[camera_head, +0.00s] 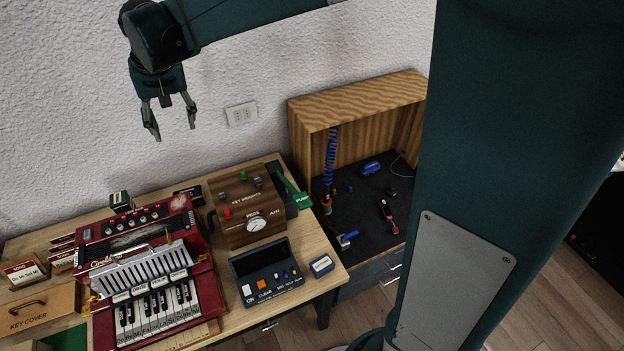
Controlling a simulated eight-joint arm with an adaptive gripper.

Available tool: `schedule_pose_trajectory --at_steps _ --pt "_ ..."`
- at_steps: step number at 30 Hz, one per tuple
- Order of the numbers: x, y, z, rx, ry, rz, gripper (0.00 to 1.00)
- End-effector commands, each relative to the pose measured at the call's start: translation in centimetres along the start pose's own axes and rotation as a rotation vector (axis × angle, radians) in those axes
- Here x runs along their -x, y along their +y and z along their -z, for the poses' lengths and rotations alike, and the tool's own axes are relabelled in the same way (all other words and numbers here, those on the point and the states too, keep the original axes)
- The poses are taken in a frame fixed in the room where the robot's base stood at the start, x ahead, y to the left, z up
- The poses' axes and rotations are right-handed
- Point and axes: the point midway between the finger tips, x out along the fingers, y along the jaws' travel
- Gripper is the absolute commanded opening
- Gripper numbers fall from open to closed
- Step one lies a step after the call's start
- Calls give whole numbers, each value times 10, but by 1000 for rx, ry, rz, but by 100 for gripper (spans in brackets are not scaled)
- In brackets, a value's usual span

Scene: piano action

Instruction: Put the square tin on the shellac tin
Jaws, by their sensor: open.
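My gripper (173,132) is open and empty, high in front of the white wall, above the back of the table and well clear of everything on it. A small dark green tin-like box (120,200) with a pale label stands at the back left, behind the red accordion. A small blue box (321,265) with a pale label sits at the table's front right corner. The labels are too small to read, so I cannot tell which is the square tin or the shellac tin.
The red accordion (160,270), a wooden box with a gauge (250,209) and a dark switch tray (266,276) fill much of the table. A wooden key cover (40,310) lies front left. An open wooden cabinet (360,97) with tools stands right. My arm hides the far right.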

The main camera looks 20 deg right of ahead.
Motion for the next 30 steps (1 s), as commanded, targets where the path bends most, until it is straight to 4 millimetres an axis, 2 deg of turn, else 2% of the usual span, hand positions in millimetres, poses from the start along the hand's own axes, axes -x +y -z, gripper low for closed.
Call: schedule_pose_trajectory --at_steps 3,15,30 --pt "16 22 -15 -1 21 1 50" --pt "59 87 -68 2 96 2 50" --pt "90 157 -147 8 191 -10 50"
